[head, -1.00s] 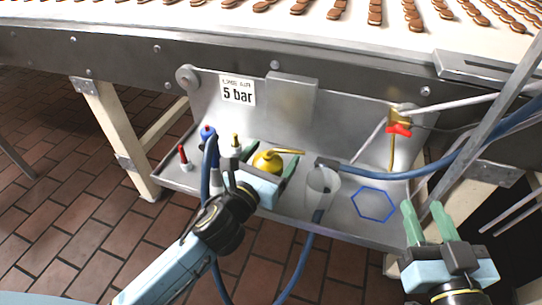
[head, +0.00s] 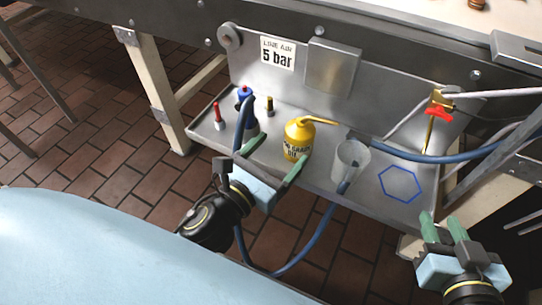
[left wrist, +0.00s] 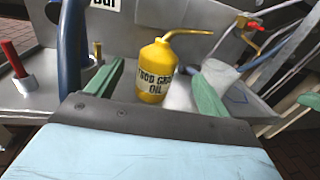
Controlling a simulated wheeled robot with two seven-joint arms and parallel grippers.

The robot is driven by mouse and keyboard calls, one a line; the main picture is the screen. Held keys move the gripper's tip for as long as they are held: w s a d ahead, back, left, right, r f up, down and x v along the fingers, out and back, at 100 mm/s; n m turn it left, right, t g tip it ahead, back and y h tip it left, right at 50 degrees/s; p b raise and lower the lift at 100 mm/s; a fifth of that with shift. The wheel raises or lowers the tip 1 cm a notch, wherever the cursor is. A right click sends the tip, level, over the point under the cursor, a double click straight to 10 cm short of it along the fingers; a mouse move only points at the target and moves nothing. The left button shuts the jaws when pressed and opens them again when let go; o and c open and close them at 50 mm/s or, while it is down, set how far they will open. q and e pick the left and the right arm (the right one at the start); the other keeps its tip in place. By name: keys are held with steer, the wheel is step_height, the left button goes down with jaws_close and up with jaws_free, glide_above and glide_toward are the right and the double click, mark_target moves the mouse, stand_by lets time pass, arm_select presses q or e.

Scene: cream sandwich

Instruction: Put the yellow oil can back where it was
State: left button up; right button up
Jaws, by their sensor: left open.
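The yellow oil can (head: 297,139) stands upright on the metal shelf, its spout pointing right. My left gripper (head: 274,157) is open and empty just in front of the can. In the left wrist view the can (left wrist: 155,72) shows beyond and between the spread fingers (left wrist: 160,95), apparently clear of them. A blue hexagon outline (head: 381,178) is marked on the shelf's right part, with nothing in it. My right gripper (head: 443,226) is at the lower right, fingers apart and empty, in front of the shelf's right end.
A blue hose (head: 318,233) loops below the shelf's front edge.

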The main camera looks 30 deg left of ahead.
arm_select(q)
steer(key=n+g, duration=0.1)
steer(key=n, duration=1.1)
steer(key=s+n+g, duration=0.1)
steer(key=n, duration=1)
steer(key=s+a+n+g, duration=0.1)
steer(key=n, duration=1.1)
steer(key=shift+s+r+n+g, duration=0.1)
steer(key=shift+r+n+g, duration=0.2)
steer(key=shift+r, duration=0.05)
